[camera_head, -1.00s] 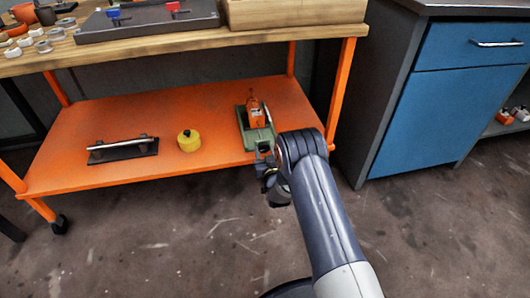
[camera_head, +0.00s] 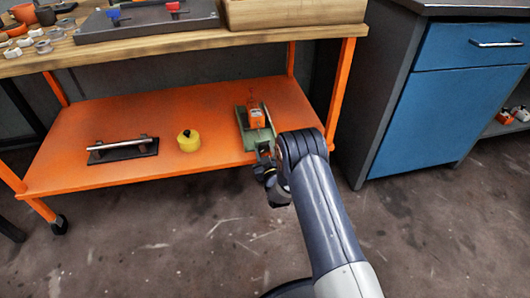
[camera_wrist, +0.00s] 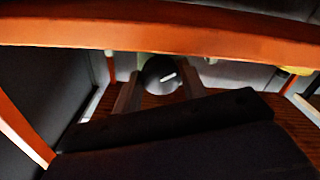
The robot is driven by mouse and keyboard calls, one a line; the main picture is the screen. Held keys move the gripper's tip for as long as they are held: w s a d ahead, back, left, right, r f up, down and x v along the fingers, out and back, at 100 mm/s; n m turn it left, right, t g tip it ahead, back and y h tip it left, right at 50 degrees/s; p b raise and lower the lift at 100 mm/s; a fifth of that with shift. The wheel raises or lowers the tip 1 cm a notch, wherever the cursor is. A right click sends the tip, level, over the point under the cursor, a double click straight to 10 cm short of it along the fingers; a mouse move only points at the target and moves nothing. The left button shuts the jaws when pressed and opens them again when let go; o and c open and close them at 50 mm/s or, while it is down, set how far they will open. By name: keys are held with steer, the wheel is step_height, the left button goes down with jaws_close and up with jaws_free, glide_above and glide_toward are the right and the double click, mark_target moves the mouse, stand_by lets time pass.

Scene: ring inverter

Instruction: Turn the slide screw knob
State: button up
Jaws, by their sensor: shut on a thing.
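The slide unit has a green base (camera_head: 243,120) on the right part of the orange lower shelf and carries an orange block (camera_head: 257,118). Its round black knob (camera_wrist: 160,76) with a white mark shows in the wrist view, between the two fingers of my gripper (camera_wrist: 160,88). My gripper is shut on the knob. In the head view my gripper (camera_head: 265,158) is at the near end of the green base, by the shelf's front edge, and my own wrist partly covers it. The knob is hard to make out there.
The orange lower shelf (camera_head: 110,115) also holds a yellow round object (camera_head: 188,141) and a dark stand with a metal bar (camera_head: 122,149). The wooden bench top (camera_head: 265,38) is above. An orange leg (camera_head: 342,85) and a blue cabinet (camera_head: 455,100) stand to the right.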

steer(key=o, duration=1)
steer(key=p+v, duration=0.3)
steer(key=v, duration=0.8)
steer(key=shift+p, duration=0.4)
